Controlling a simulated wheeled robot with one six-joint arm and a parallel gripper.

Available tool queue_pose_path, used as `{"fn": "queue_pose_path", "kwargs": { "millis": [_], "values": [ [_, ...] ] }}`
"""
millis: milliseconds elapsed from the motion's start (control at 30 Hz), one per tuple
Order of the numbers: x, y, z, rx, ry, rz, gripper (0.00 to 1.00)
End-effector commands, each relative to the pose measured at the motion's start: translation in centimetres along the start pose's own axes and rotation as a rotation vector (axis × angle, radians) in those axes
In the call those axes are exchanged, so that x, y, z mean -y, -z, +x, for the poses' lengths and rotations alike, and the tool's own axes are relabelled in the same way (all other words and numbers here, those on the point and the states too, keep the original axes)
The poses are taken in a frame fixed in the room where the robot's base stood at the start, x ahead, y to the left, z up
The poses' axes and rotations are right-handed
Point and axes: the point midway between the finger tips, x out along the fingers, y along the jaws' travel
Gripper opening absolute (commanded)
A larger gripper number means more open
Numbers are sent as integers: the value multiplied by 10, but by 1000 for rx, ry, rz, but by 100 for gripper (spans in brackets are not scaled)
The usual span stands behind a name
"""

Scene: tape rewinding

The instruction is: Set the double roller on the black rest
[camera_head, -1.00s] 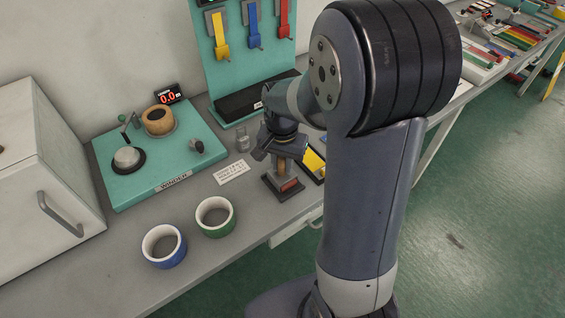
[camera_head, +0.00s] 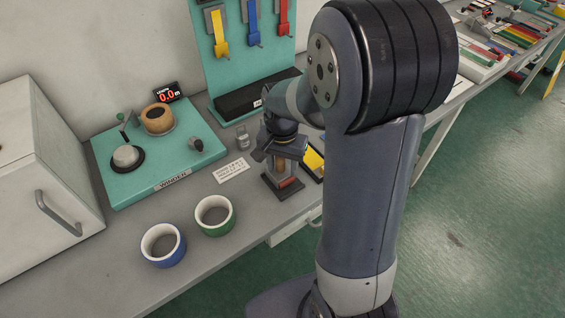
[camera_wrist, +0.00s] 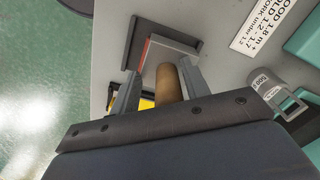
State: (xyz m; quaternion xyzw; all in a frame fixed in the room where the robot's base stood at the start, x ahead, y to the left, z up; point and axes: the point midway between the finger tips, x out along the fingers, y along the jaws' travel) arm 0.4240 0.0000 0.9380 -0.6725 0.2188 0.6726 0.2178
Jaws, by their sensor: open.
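The double roller stands upright on the black rest (camera_head: 291,194), its red-brown lower part (camera_head: 286,183) showing just below my gripper (camera_head: 282,160). In the wrist view, its brown cylindrical handle (camera_wrist: 168,80) rises between the two fingers of my gripper (camera_wrist: 160,88). The fingers are spread, with a gap on each side of the handle. The dark edge of the rest (camera_wrist: 134,45) shows beyond, around a pale plate (camera_wrist: 172,45) with a red edge. The roller's underside and exact contact with the rest are hidden.
A yellow item (camera_head: 313,160) lies just right of the rest. A small metal weight (camera_head: 242,140) and a white label card (camera_head: 232,171) are to the left. The teal winder (camera_head: 125,190), a green tape roll (camera_head: 228,224) and a blue tape roll (camera_head: 174,258) stand further left.

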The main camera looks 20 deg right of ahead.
Motion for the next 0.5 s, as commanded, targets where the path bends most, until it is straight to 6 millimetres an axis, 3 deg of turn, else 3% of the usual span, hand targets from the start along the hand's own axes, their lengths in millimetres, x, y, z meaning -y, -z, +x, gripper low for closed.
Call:
{"fn": "queue_pose_path", "kwargs": {
  "millis": [267,500],
  "values": [
    [1,1,-21,-5,3,0,44],
    [1,1,-76,-9,6,0,44]
  ]
}}
